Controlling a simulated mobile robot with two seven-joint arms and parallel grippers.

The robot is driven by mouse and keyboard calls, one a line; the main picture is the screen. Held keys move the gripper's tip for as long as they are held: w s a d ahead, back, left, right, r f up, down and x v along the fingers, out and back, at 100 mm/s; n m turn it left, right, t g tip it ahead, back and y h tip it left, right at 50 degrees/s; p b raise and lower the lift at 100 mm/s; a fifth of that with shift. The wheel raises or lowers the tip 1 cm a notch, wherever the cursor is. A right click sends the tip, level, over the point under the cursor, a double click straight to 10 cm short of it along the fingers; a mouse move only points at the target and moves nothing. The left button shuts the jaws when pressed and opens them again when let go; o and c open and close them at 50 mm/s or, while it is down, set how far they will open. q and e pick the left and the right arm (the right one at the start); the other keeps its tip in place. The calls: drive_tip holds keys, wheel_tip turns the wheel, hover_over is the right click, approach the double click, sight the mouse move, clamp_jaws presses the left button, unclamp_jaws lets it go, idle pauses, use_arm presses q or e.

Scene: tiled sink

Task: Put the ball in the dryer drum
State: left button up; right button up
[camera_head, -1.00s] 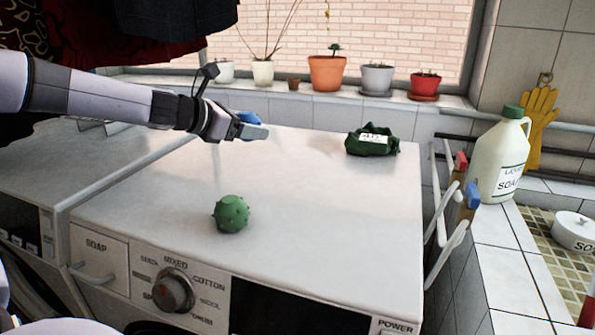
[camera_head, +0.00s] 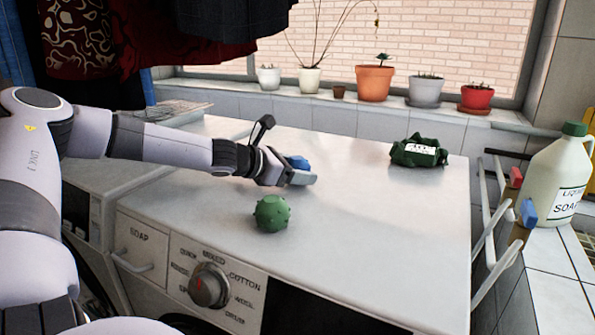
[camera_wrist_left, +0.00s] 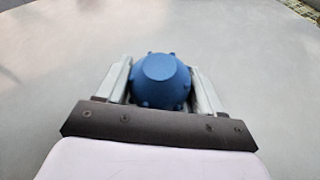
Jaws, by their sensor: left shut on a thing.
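A blue knobbly ball (camera_wrist_left: 162,80) sits between the two fingers of my left gripper (camera_wrist_left: 163,88) in the left wrist view. In the head view the left gripper (camera_head: 301,176) is shut on this ball (camera_head: 298,162), above the white top of the machine. A green knobbly ball (camera_head: 271,213) lies on the machine top (camera_head: 370,220), nearer the front edge than the gripper. The dryer drum is not clearly visible; only dark parts of the machine fronts show at the bottom. My right gripper is not in view.
A dark green packet (camera_head: 418,152) lies at the back right of the machine top. Potted plants (camera_head: 374,83) line the window ledge. A soap jug (camera_head: 557,175) and a white rack (camera_head: 492,240) stand on the right. Clothes hang at the upper left.

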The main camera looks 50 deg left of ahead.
use_arm(q)
drive_tip(key=shift+f, duration=0.15)
drive_tip(key=o, duration=1)
drive_tip(key=shift+o, duration=0.2)
